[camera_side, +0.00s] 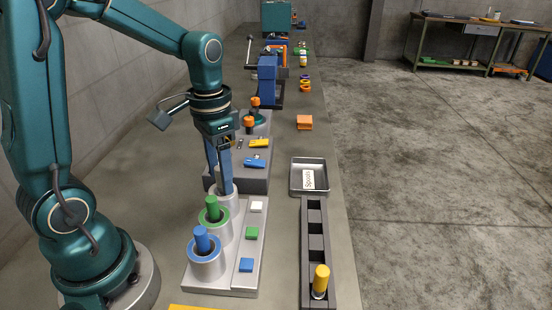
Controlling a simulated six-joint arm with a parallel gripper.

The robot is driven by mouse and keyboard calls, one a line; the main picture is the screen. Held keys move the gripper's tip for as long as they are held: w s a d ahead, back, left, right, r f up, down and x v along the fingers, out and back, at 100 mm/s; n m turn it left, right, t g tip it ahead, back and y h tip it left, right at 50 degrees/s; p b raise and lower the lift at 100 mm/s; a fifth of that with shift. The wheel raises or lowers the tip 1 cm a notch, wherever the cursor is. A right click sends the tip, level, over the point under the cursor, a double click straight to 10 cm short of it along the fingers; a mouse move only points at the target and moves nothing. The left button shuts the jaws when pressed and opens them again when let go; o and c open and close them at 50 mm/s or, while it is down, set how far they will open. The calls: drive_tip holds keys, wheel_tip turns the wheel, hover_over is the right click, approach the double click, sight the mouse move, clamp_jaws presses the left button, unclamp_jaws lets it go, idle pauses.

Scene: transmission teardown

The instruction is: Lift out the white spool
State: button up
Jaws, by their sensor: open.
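My gripper (219,180) points down with its two blue fingers apart, over the rear silver bore (224,202) of the grey valve block (243,277). A white square (256,207) lies beside that bore. The fingertips are at the bore's mouth. The white spool is not clearly made out there; the fingers cover the spot, and I cannot tell whether they touch it. A green spool (212,209) stands upright in the middle bore, and a blue spool (202,240) stands upright in the front bore.
A dark rack (315,243) with several slots stands to the right, a yellow-topped spool (321,281) upright in its front slot. Behind it is a grey tray (309,164) with a label reading "Spools". A grey block (252,180) with coloured parts stands behind the bores.

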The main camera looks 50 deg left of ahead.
clamp_jaws()
